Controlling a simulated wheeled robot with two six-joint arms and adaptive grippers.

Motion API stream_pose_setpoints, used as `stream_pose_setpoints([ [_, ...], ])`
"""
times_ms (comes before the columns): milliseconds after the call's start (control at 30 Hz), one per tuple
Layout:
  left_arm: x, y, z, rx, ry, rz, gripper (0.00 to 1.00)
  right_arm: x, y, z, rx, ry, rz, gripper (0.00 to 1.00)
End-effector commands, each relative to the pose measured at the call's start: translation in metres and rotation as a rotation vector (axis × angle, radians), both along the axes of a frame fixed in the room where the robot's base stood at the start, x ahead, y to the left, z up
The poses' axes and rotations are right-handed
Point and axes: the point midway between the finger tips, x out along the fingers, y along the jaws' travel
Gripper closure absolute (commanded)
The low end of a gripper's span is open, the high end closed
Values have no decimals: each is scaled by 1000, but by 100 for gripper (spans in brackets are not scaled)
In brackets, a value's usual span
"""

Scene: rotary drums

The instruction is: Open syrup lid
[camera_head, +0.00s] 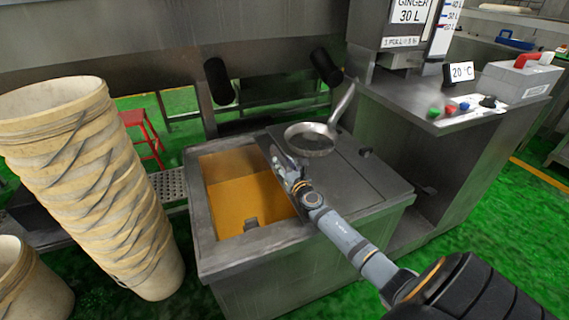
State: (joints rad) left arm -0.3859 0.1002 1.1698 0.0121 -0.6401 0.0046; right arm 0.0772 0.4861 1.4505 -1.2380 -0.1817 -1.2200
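The syrup vat (255,243) is a steel box at the centre. Its left part is uncovered and shows amber syrup (235,195). A flat steel lid panel (350,185) lies over the right part, with a small dark knob (365,152) on it. My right gripper (281,162) is at the left edge of this panel, beside the opening. Its fingers are small and partly merge with the panel edge, so I cannot tell whether they are apart or touch it. My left gripper is out of view.
A long-handled steel pan (311,139) lies on top of the vat, close behind my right gripper. A tall stack of cream buckets (90,180) stands at the left. A steel machine with a control panel (468,108) stands at the right. A red stool (143,135) is behind.

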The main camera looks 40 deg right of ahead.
Motion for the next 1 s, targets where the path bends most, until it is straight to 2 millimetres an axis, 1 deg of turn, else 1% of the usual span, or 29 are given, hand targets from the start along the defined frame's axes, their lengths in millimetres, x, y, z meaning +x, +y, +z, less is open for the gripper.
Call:
stream_pose_setpoints([
  [267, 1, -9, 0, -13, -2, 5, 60, 0, 0, 1, 0, -1, 0, 57],
  [367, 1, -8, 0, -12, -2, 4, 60, -8, 1, 0, -2, 0, 0, 57],
  [467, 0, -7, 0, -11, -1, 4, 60, -26, 6, -1, -4, 2, 2, 57],
  [600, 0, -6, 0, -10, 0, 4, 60, -60, 14, -1, -5, 5, 3, 57],
  [700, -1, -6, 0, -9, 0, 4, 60, -83, 20, -1, -5, 5, 3, 57],
  [800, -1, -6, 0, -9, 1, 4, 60, -100, 25, 0, -2, 3, 4, 57],
  [900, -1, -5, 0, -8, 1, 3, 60, -111, 27, -1, -2, 2, 1, 57],
  [1000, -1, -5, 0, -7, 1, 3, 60, -116, 28, 0, 0, 0, 0, 57],
])
